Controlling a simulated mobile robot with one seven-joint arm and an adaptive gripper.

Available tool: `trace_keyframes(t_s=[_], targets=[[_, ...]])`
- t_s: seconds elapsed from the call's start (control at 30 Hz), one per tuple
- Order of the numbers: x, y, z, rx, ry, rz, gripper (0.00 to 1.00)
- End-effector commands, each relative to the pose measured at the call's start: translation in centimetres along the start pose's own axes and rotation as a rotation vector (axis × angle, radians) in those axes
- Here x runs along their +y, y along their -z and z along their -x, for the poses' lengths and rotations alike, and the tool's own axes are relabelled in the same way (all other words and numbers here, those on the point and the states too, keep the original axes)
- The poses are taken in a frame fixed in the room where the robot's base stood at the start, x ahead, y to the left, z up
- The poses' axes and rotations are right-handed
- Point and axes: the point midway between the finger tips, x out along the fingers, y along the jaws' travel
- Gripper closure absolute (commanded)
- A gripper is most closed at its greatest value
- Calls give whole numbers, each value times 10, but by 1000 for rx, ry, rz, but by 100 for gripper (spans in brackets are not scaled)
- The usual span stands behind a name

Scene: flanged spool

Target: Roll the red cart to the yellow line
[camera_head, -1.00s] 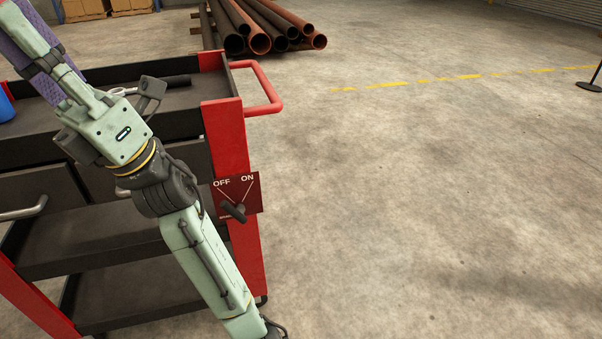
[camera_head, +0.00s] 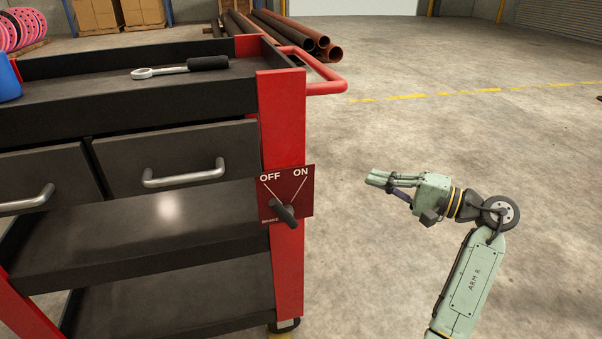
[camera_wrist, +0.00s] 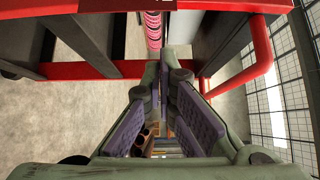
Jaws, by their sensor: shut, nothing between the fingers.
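The red cart (camera_head: 280,120) fills the left of the head view, with dark shelves, drawers and a red push handle (camera_head: 328,87) at its right end. The handle also shows in the wrist view (camera_wrist: 262,48). A brake panel (camera_head: 301,184) marked OFF and ON is on the near right post. Its dark lever (camera_head: 284,214) juts out, and I cannot tell its setting. The worn yellow line (camera_head: 405,97) crosses the floor beyond the cart, to the right. My gripper (camera_head: 372,180) is shut and empty, right of the panel, apart from it and pointing left.
A ratchet (camera_head: 180,68) lies on the cart's top tray beside a blue object (camera_head: 8,82). Rusty pipes (camera_head: 322,45) lie on the floor behind the cart. Boxes and pink discs (camera_head: 18,30) stand at the back left.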

Motion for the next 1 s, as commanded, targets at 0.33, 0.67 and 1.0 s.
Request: trace_keyframes(t_s=[0.33,0.67,1.0], targets=[[6,2,-21,8,-16,11,100],[6,2,-92,6,-14,11,100],[8,-23,-120,11,-15,11,100]])
